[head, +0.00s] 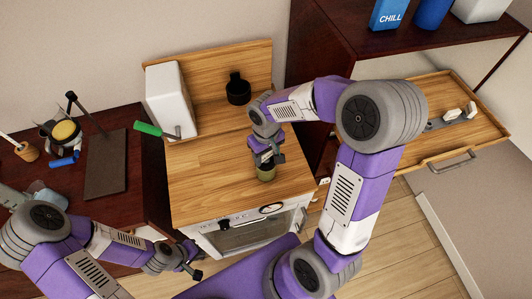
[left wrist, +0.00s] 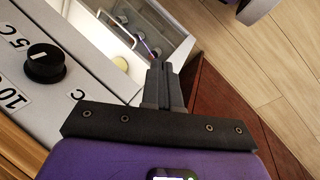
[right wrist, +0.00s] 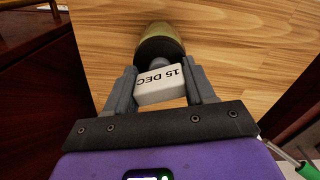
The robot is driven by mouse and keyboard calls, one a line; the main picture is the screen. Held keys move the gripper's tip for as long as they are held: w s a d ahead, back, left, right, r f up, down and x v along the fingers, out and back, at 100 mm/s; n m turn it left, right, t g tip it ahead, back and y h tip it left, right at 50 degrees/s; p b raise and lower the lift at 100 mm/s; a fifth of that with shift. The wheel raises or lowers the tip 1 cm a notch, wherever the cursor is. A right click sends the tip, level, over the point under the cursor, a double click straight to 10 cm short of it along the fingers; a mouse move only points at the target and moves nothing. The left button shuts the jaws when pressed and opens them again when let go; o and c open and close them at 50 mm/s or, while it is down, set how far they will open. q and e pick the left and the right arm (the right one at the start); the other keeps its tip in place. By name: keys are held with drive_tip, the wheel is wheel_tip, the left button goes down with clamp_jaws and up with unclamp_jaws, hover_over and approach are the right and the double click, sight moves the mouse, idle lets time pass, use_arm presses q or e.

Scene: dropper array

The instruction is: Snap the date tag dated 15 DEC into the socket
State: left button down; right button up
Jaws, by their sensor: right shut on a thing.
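The white date tag (right wrist: 160,85) reads 15 DEC, upside down in the right wrist view. My right gripper (right wrist: 163,92) is shut on it, with one finger at each side. A small grey rounded piece (right wrist: 160,63) shows just beyond the tag. Behind it stands an olive-brown rounded object (right wrist: 163,40) on the wooden counter, seen in the head view (head: 266,174) right below my right gripper (head: 266,160). Whether they touch, I cannot tell. I cannot make out the socket. My left gripper (left wrist: 160,82) is shut and empty, low before the oven, at left in the head view (head: 191,264).
The wooden counter (head: 215,180) is mostly clear. A white box (head: 170,98), a black holder (head: 238,90) and a green-handled tool (head: 148,129) are at its back and left. A wooden tray (head: 425,95) at right holds small white pieces and a grey bar.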

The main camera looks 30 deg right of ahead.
drive_tip(key=o, duration=1.2)
drive_tip(key=shift+f, duration=0.1)
drive_tip(key=shift+o, duration=0.2)
wheel_tip(320, 180, up, 8)
drive_tip(key=shift+f+p, duration=0.15)
drive_tip(key=shift+p, duration=0.55)
